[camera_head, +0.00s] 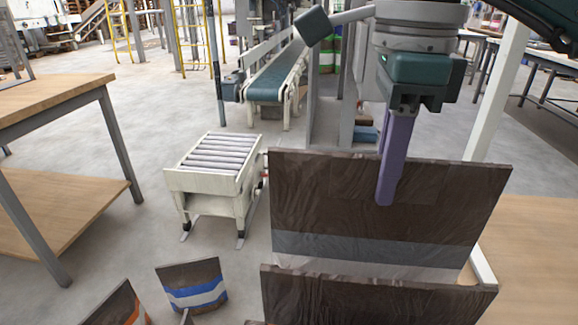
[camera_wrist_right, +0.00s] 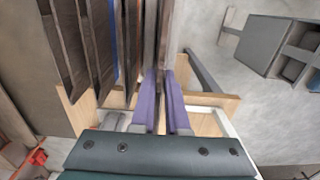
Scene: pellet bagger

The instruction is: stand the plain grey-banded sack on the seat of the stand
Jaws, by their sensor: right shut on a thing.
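A large dark brown sack with a plain grey band (camera_head: 375,252) and a pale strip below it stands upright at the right centre of the head view. My right gripper (camera_head: 388,190) comes from above and is shut on its top edge. One purple finger lies on the near face; the other is hidden behind the sack. In the right wrist view, both purple fingers (camera_wrist_right: 163,105) straddle the sack's thin edge (camera_wrist_right: 163,40). The sack's bottom is hidden by another sack in front. I cannot tell the stand's seat for sure. My left gripper is not in view.
Another brown sack (camera_head: 375,292) stands close in front. A blue-banded sack (camera_head: 194,286) and an orange-banded sack (camera_head: 120,305) are at lower left. In the wrist view several sacks (camera_wrist_right: 95,50) stand close on the left. A white roller table (camera_head: 210,180) stands behind, with clear floor around it.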

